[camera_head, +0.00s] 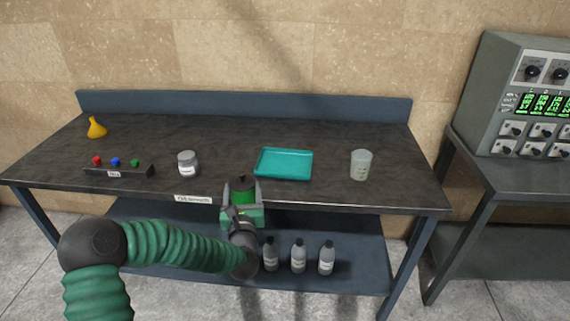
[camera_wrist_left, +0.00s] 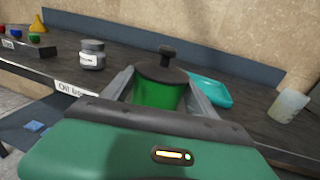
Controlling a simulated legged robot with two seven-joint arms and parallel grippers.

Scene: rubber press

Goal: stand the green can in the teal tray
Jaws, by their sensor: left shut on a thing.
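The green can (camera_head: 243,195) has a dark lid with a knob and is upright at the front edge of the bench. My left gripper (camera_head: 243,198) is shut on it. In the left wrist view the can (camera_wrist_left: 157,94) sits between the two grey fingers of my left gripper (camera_wrist_left: 160,97), its lower part hidden by the gripper body. The teal tray (camera_head: 284,164) lies empty on the bench, just beyond and to the right of the can. It also shows in the left wrist view (camera_wrist_left: 210,91), partly hidden behind a finger. My right gripper is not in view.
On the bench (camera_head: 220,150), a labelled jar (camera_head: 188,163) stands left of the can and a clear beaker (camera_head: 360,165) right of the tray. A rack with coloured caps (camera_head: 118,169) and a yellow funnel (camera_head: 96,128) are far left. Several bottles (camera_head: 298,257) stand on the lower shelf.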

